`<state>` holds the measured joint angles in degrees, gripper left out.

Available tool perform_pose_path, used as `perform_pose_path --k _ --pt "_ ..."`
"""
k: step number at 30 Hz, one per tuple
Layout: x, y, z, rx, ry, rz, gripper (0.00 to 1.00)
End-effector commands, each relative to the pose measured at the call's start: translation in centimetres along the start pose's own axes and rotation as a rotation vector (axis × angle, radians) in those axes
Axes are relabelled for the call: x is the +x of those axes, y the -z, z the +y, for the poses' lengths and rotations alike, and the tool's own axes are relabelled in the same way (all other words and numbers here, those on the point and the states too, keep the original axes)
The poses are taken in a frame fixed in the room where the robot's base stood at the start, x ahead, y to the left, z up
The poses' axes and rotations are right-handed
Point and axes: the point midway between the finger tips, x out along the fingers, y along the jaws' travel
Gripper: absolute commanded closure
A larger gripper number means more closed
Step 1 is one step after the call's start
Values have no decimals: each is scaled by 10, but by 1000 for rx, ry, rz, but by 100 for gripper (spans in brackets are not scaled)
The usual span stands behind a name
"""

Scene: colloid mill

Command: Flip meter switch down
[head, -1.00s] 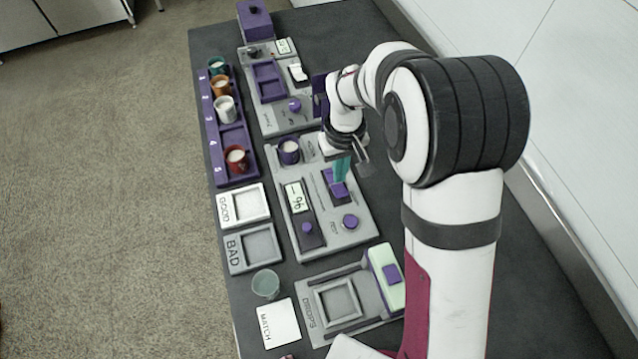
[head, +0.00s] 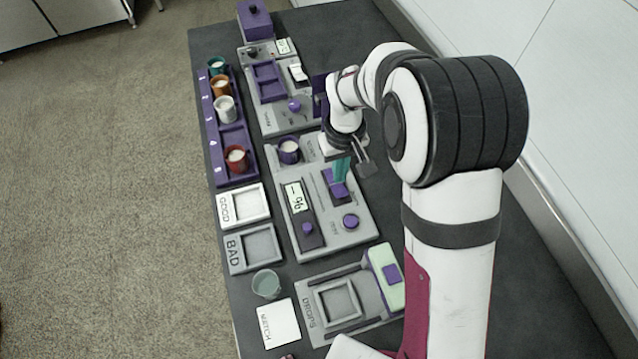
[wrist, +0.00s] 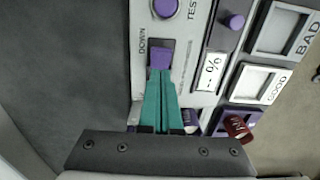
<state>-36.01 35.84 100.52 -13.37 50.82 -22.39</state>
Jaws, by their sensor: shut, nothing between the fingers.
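In the wrist view the switch (wrist: 161,57) sits in a dark slot beside the printed word DOWN. My gripper's teal fingers (wrist: 161,75) are together, with nothing between them, and their tips are at the switch's near edge. They appear to touch it or be very close. The tips partly cover the switch, so its exact tilt is hard to tell.
A purple cup (head: 289,151) stands on the meter panel. A round purple button (head: 351,221) and a small knob (head: 308,228) are nearby. GOOD (head: 263,201) and BAD (head: 277,246) trays and a purple cup rack (head: 211,150) lie left. A clear cup (head: 266,284) stands in front.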

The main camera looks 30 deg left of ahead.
Motion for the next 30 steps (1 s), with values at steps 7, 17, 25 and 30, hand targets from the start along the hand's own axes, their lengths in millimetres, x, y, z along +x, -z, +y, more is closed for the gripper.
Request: perform_pose_path --k 7,17,25,30 --pt "4 0 0 0 0 0 100" --pt "9 0 0 0 0 -1 100" --pt "13 0 0 0 0 -1 100" --pt "16 0 0 0 0 -1 100"
